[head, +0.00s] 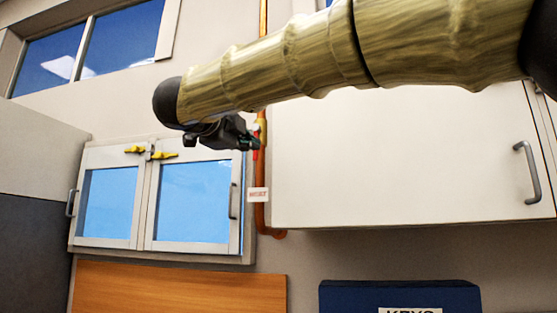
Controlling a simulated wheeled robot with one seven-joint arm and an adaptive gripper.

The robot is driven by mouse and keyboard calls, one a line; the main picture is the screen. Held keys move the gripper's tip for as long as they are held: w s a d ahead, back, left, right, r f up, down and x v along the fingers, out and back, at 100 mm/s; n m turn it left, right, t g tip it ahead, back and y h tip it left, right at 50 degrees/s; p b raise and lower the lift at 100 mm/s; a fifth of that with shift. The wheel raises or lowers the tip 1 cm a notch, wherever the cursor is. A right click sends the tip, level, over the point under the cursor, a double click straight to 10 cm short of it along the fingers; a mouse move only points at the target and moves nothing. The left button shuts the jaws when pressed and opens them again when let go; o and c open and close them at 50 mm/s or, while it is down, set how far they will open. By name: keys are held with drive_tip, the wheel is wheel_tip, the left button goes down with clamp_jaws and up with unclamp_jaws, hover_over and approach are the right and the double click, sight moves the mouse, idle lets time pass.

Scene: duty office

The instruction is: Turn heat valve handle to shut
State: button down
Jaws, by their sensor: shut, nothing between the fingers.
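The heat valve sits on a vertical copper pipe (261,212) on the wall, between the glazed cabinet and the white cupboard. A small red part, which looks like the valve handle (256,154), shows just below my gripper's tip. A white tag with red lettering (258,195) hangs at the pipe below it. My gripper (248,142) is shut and empty, right at the valve in the picture. It covers much of the valve body, so I cannot tell whether it touches the handle or how far the handle is turned.
A glazed cabinet (150,152) with yellow latches (150,153) is on the left. A white wall cupboard (400,160) with a metal handle (527,172) is on the right. Below are a wooden board (180,290) and a dark blue box (400,296) labelled keys.

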drive_tip(key=shift+w+f, duration=0.1)
drive_tip(key=shift+w, duration=0.05)
drive_tip(key=shift+w, duration=0.1)
drive_tip(key=p+x, duration=0.4)
drive_tip(key=x, duration=0.5)
drive_tip(key=shift+w+d+p, duration=0.25)
drive_tip(key=shift+w+p, duration=0.1)
drive_tip(key=shift+p, duration=0.05)
